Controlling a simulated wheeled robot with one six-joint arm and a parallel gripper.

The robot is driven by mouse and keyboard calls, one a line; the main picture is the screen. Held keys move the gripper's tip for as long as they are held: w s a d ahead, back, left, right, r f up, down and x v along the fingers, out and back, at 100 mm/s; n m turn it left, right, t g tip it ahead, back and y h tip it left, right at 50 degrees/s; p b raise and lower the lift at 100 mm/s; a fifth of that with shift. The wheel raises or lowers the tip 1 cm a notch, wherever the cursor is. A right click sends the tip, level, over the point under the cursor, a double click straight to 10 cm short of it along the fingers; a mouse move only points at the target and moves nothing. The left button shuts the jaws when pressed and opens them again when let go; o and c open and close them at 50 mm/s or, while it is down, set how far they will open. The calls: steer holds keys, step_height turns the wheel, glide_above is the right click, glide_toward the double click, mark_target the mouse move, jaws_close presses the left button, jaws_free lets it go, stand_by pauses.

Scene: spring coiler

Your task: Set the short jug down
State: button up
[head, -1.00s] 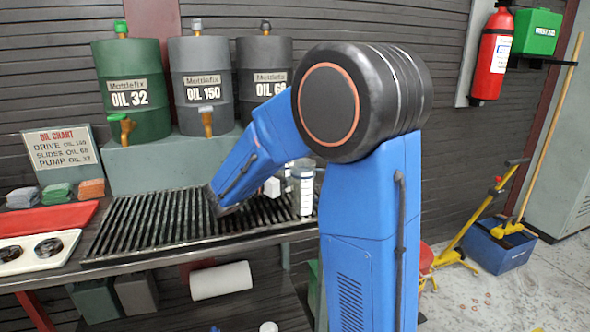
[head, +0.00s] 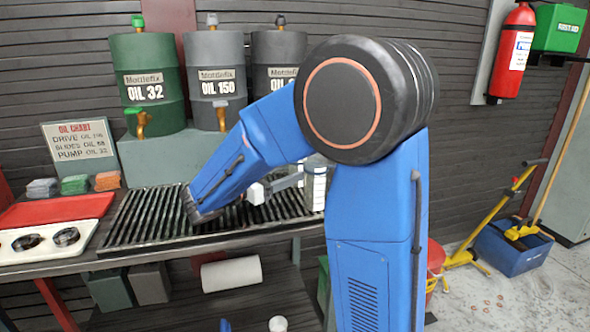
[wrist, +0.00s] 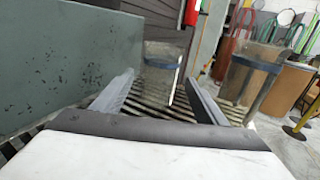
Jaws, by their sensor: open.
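In the wrist view, one clear jug (wrist: 163,72) with a blue band stands on the slatted grating (wrist: 140,104), beyond and between my fingertips. A second clear jug (wrist: 240,82) with a blue band is to its right, outside the right finger. I cannot tell which is the short one. My gripper (wrist: 160,88) is open and empty. In the head view, a clear jug (head: 316,188) stands at the grating's right end, partly hidden by my arm. My gripper (head: 285,182) is left of it, pointing at it, low over the grating.
Oil drums, green (head: 148,85) and grey (head: 214,85), stand on a grey-green block (head: 165,155) behind the grating. An oil chart sign (head: 80,142), a red tray (head: 50,213) and a white tray (head: 50,240) are at left.

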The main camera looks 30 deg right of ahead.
steer(key=shift+s+a, duration=0.2)
steer(key=shift+a, duration=1.05)
